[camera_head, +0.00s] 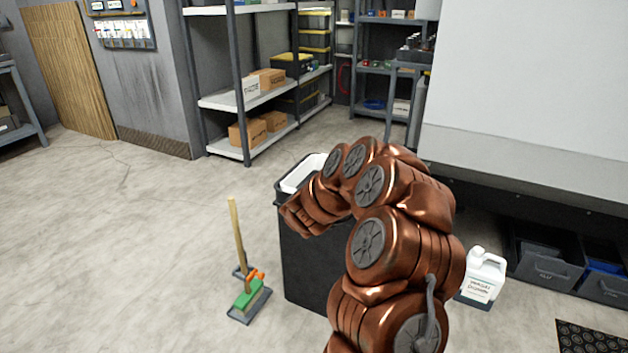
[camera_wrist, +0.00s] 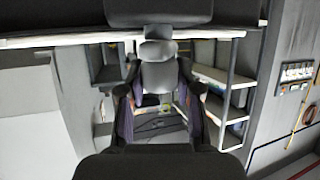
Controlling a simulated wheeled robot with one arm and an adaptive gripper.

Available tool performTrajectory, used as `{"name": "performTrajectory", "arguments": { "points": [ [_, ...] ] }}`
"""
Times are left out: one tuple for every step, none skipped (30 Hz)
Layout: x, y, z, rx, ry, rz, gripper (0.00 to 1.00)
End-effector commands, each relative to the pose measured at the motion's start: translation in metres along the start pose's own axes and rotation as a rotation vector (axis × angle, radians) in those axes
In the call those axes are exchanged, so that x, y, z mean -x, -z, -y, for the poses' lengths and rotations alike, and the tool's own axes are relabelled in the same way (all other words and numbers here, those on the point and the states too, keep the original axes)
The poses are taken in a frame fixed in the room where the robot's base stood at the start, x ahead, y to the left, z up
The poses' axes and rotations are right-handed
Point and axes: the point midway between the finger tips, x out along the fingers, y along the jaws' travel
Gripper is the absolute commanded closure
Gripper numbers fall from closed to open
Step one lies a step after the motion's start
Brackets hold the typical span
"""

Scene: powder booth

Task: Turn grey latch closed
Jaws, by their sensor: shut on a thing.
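A light grey piece (camera_wrist: 159,74), which I take to be the grey latch, shows in the middle of the wrist view. It has a rounded narrower neck above a wider block, just below a dark block (camera_wrist: 158,12) at the top edge. My gripper (camera_wrist: 158,80) has its two dark fingers on the left and right sides of the grey piece and is shut on it. In the head view my copper arm bends to the left over a dark bin; my gripper and the latch cannot be made out there. Whether the latch is turned closed cannot be told.
A black bin (camera_head: 305,262) with a white liner stands behind my arm. A broom (camera_head: 238,250) with a green head stands left of it. A white jug (camera_head: 482,277) and dark floor bins (camera_head: 545,262) are at the right. Shelves (camera_head: 245,99) stand behind; the left floor is clear.

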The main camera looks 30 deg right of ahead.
Motion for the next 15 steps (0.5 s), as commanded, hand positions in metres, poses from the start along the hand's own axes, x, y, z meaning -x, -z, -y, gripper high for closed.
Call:
{"name": "performTrajectory", "arguments": {
  "points": [
    [0.0036, 0.0054, 0.002, -0.006, -0.02, 0.006, 1.0],
    [0.0035, 0.005, 0.002, -0.011, -0.034, 0.008, 1.0],
    [0.0033, 0.0044, 0.0021, -0.019, -0.053, 0.009, 1.0],
    [0.0031, 0.0046, 0.0019, -0.024, -0.068, 0.007, 1.0],
    [0.003, 0.0051, 0.0012, -0.03, -0.083, 0.006, 1.0],
    [0.0032, 0.0059, 0.0016, -0.039, -0.101, 0.005, 1.0],
    [0.0031, 0.0063, 0.0017, -0.045, -0.114, 0.005, 1.0],
    [0.003, 0.006, 0.0014, -0.051, -0.129, 0.005, 1.0],
    [0.0029, 0.0055, 0.0019, -0.057, -0.147, 0.005, 1.0],
    [0.0028, 0.0052, 0.0013, -0.063, -0.162, 0.005, 1.0],
    [0.003, 0.0052, 0.0013, -0.068, -0.176, 0.004, 1.0],
    [0.0032, 0.0057, 0.0015, -0.076, -0.194, 0.003, 1.0],
    [0.0033, 0.0055, 0.0013, -0.082, -0.208, 0.004, 1.0],
    [0.0032, 0.0053, 0.0018, -0.087, -0.221, 0.004, 1.0],
    [0.0027, 0.0046, 0.001, -0.096, -0.24, 0.005, 1.0]
  ]
}}
